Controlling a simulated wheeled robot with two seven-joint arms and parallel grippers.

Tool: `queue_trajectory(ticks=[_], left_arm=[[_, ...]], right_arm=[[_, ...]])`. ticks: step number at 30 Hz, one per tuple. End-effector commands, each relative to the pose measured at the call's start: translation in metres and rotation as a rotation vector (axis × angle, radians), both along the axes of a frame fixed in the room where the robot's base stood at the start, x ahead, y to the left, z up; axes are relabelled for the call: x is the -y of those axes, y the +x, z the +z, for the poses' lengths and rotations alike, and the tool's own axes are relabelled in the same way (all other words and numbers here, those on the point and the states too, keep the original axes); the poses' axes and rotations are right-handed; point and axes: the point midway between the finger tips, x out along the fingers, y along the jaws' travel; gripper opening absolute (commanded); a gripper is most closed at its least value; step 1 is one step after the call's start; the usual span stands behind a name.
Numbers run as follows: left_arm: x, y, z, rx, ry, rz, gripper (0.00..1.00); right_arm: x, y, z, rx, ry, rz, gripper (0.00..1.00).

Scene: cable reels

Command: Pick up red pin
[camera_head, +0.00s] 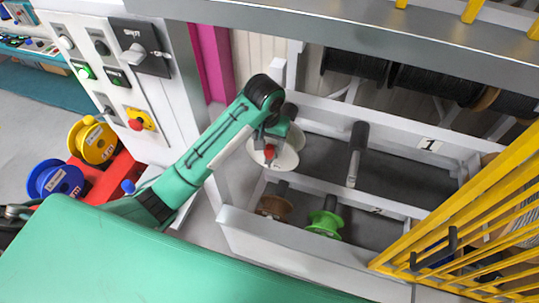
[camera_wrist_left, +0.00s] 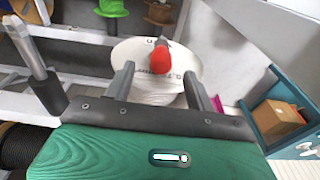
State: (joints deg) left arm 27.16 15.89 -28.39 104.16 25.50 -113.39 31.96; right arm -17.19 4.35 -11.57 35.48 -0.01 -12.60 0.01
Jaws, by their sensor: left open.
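The red pin (camera_head: 269,151) shows as a small red tip at the white reel in the head view. In the left wrist view the red pin (camera_wrist_left: 160,58) is a rounded red knob with a dark end, in front of the white reel's (camera_wrist_left: 130,52) face. My left gripper (camera_head: 271,140) is over the white reel (camera_head: 288,158), which it partly hides. In the left wrist view my left gripper's fingers (camera_wrist_left: 157,80) are apart, one on each side below the red knob. Whether they touch it I cannot tell. My right gripper is not in view.
A green reel (camera_head: 324,223) and a brown reel (camera_head: 274,206) are in the lower bay of the grey rack (camera_head: 300,243). A dark-tipped peg (camera_head: 357,150) stands to the right. A yellow grille (camera_head: 470,225) is at the right, and a control panel (camera_head: 110,75) at the left.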

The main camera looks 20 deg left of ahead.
Motion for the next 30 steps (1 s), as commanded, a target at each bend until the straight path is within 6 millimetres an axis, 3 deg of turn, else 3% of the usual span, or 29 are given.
queue_trajectory(ticks=[10, 19, 27, 30], left_arm=[[-0.001, 0.006, -0.021, -0.001, 0.002, 0.001, 0.56], [-0.002, 0.013, -0.059, 0.000, 0.001, 0.002, 0.56], [-0.001, 0.014, -0.064, 0.002, 0.001, 0.001, 0.56], [-0.001, 0.014, -0.064, 0.002, 0.001, 0.001, 0.38]], right_arm=[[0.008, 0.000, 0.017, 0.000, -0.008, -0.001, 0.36], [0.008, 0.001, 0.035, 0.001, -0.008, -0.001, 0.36], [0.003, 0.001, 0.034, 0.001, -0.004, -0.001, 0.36], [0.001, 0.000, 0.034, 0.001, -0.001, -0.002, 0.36]])
